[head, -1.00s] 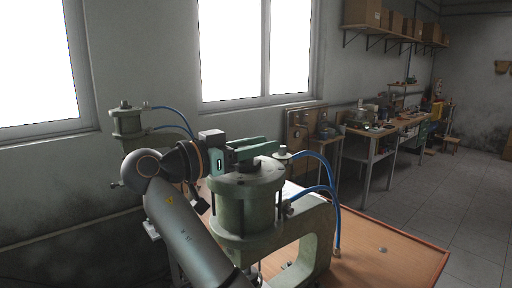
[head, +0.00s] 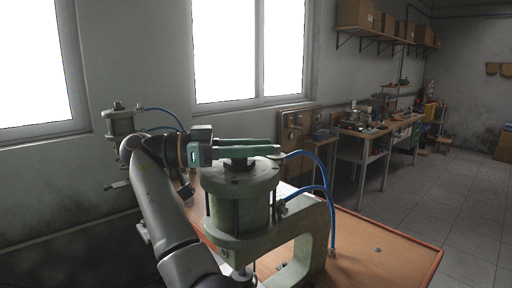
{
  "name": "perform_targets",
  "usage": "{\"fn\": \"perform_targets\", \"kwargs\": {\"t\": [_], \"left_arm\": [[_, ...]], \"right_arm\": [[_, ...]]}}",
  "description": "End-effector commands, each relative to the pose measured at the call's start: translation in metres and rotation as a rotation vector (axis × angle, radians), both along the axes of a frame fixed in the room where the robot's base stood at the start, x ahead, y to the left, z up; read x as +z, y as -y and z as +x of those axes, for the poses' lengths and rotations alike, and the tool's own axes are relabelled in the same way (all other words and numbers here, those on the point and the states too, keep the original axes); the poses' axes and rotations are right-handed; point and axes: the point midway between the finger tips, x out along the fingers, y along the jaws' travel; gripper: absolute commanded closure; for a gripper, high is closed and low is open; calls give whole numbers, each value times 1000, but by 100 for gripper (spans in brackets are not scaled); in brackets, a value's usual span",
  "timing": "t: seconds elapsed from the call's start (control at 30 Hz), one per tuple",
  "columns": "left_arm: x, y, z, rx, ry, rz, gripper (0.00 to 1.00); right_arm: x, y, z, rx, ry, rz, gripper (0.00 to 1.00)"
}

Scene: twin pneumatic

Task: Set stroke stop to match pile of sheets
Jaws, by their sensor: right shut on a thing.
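A pale green pneumatic press (head: 240,205) with an upright cylinder and C-shaped frame stands on the near wooden table. A dark stop knob (head: 238,164) sits on top of its cylinder, partly hidden by the fingers. My right gripper (head: 268,146), with green fingers pointing right, is shut on the knob. A second similar press (head: 122,122) stands farther back at the left, its lower part hidden by my arm. Something white, perhaps sheets, shows behind the near press; I cannot make out a pile clearly. My left gripper is not in view.
Blue air hoses (head: 326,180) loop close to the right of the gripper. The wooden table (head: 390,255) is mostly clear at the right, with a small metal disc on it. A cluttered workbench (head: 365,130) stands along the back wall under a shelf of boxes.

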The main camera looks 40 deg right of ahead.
Motion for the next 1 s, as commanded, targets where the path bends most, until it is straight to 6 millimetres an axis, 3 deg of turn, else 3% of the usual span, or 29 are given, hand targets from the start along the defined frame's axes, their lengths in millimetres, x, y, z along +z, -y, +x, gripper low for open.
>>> {"fn": "perform_targets", "kwargs": {"t": [0.43,0.47,0.5,0.7,1.0], "left_arm": [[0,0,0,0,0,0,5],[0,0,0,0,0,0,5],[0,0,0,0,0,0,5],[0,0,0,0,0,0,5],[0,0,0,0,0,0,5]], "right_arm": [[-3,0,-1,-12,1,8,100],[-3,0,-1,-12,1,8,62],[-2,0,-1,-12,1,8,57],[-1,0,-1,-10,1,5,35],[-1,1,-1,-9,2,3,34]]}}
